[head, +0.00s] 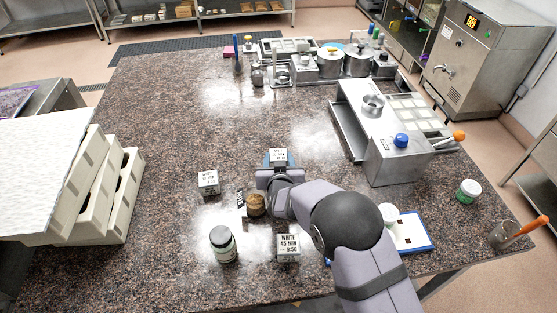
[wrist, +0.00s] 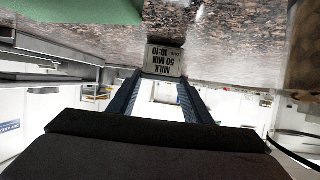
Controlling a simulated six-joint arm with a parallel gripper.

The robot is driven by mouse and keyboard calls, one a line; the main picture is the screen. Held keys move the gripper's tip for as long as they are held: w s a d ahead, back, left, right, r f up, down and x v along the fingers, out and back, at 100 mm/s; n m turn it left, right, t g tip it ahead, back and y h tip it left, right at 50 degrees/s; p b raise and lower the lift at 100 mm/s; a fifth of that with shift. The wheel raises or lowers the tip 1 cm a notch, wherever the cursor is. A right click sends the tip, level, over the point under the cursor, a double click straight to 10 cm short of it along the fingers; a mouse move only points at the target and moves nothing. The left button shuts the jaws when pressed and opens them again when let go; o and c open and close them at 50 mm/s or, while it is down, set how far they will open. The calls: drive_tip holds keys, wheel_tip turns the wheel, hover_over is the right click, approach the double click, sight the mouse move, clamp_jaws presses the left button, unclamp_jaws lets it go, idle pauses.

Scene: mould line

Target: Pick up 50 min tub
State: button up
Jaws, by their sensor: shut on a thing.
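The 50 min tub (head: 277,153) is a small pale block with a black-lettered label, near the middle of the counter in the head view. In the wrist view the tub (wrist: 165,60) appears upside down, its label reading MILK, 50 MIN, 10:10. My gripper (head: 277,164) is shut on it, with a blue finger on each side in the wrist view (wrist: 160,76). The tub's lower part is hidden in the head view, and I cannot tell whether it touches the counter.
A similar labelled tub (head: 207,183) stands to the left. A WHITE 45 MIN tub (head: 288,248), a dark-lidded jar (head: 222,245) and a brown round item (head: 256,206) are nearer. White moulds (head: 90,190) fill the left edge; a metal machine (head: 395,160) stands right. The counter's left middle is clear.

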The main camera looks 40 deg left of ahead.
wheel_tip(320, 180, up, 10)
drive_tip(key=b, duration=0.1)
drive_tip(key=shift+b, duration=0.35)
